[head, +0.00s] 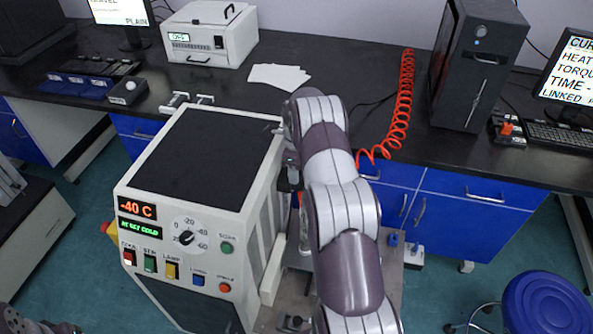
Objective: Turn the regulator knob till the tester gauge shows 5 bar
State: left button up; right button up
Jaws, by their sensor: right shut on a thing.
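My right arm comes up from the bottom centre and bends down beside the right side of the beige cold cabinet (195,215). My right gripper (291,180) is a small dark shape between the cabinet and the arm. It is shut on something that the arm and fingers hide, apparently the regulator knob. I cannot make out the tester gauge or its reading; my arm covers much of that area. My left gripper is not in view.
A black bench (350,120) runs behind, with a white instrument (210,35), paper sheets (278,76), a dark computer tower (478,65) and a monitor (573,75). A coiled red hose (406,100) hangs right of my arm. A blue stool (547,303) stands at lower right.

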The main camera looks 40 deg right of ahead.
jog(key=o, duration=1)
jog(key=shift+o, duration=0.2)
jog(key=shift+r, duration=0.35)
notch_tip(320, 180, up, 4)
jog(key=shift+r, duration=0.1)
notch_tip(320, 180, up, 8)
jog(key=p, duration=0.7)
